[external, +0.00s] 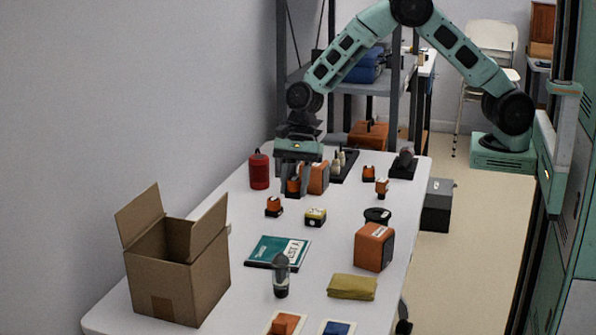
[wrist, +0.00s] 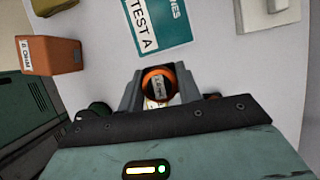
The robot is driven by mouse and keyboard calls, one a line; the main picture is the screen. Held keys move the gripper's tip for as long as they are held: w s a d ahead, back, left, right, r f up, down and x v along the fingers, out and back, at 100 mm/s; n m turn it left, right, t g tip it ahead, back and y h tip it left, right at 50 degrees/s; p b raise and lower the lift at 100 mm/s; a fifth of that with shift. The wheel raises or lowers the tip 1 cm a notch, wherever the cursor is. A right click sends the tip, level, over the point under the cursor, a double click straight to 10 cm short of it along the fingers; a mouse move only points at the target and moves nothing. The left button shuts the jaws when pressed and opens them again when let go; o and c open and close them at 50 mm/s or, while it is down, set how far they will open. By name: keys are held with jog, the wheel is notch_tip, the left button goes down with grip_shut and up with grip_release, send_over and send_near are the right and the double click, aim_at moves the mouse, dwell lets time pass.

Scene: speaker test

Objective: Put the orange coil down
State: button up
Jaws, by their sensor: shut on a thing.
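My gripper (external: 292,188) points down over the back half of the white table and is shut on the orange coil (external: 293,186). In the wrist view the coil (wrist: 158,72) shows as an orange ring with a dark middle and a pale label, between the two grey fingers (wrist: 158,88). The fingers hide part of its sides. The coil is low, near the tabletop, but I cannot tell whether it touches it.
An orange box (external: 319,178) stands close beside my gripper. Small orange-and-black parts (external: 273,207) and a yellow-black part (external: 316,217) lie in front.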

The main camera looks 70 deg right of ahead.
send_over(278, 239)
jog(key=s+a, duration=0.2)
jog(key=a, duration=0.3)
jog(key=f, duration=0.9)
jog(key=shift+a+f, duration=0.15)
jog(key=shift+a, duration=0.2)
jog(key=shift+f, duration=0.15)
jog(key=o, duration=1)
jog(key=shift+o, duration=0.2)
jog(key=v, duration=1.2)
jog(key=shift+r, duration=0.25)
